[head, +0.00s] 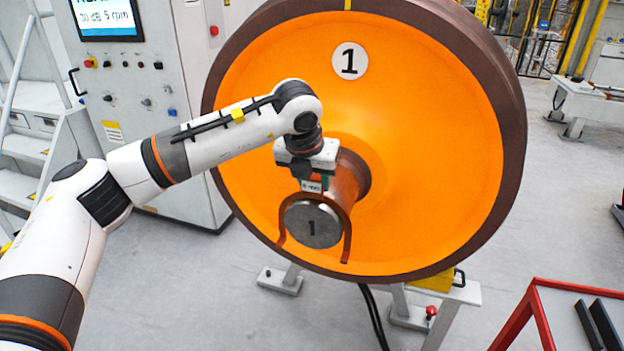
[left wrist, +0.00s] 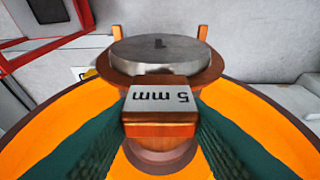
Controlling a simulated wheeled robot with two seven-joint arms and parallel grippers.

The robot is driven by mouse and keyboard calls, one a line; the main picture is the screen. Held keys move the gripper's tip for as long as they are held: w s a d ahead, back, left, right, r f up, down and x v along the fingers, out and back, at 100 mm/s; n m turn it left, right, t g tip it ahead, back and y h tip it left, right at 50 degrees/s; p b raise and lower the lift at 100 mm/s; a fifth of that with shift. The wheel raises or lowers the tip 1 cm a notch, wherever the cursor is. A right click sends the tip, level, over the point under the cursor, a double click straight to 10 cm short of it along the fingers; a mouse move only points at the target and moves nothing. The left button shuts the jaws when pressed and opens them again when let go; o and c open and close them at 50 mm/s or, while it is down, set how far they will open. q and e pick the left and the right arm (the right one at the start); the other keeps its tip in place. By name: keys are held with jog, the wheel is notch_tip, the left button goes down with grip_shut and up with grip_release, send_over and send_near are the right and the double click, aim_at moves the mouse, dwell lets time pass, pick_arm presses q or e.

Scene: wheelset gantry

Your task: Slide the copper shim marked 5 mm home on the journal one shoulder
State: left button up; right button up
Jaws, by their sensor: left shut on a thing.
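The copper shim (head: 347,235) is a U-shaped copper piece that straddles the end of journal one, its two legs hanging down on either side. Its tab, marked 5 mm, shows in the left wrist view (left wrist: 160,104). My left gripper (head: 312,184) is shut on the tab from above, with green finger pads on both sides. The journal (head: 312,225) has a grey end face marked 1. The shim sits near that end face, apart from the orange wheel disc (head: 430,130). The shoulder is partly hidden behind my gripper. My right gripper is not in view.
A control cabinet (head: 150,100) with a screen stands behind at the left, beside grey steps (head: 25,150). A red-framed table (head: 570,310) with dark bars is at the lower right. Stand feet and a dark cable lie under the wheel. The floor before the journal looks clear.

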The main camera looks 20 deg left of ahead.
pick_arm(q)
jog(key=shift+w+d+p, duration=0.1)
jog(key=shift+w+p, duration=0.35)
jog(key=shift+w, duration=2.2)
jog(key=shift+w+d+p, duration=0.1)
jog(key=shift+w+p, duration=0.75)
jog(key=shift+w, duration=1.25)
jog(key=shift+w+p, duration=0.85)
jog(key=shift+w, duration=0.65)
jog(key=shift+w+d+r+p, duration=0.1)
jog(key=shift+w+p, duration=0.35)
jog(key=shift+w, duration=0.5)
jog(key=shift+w+p, duration=0.6)
jog(key=shift+p, duration=0.15)
jog(key=o, duration=1.1)
jog(key=shift+o, duration=0.2)
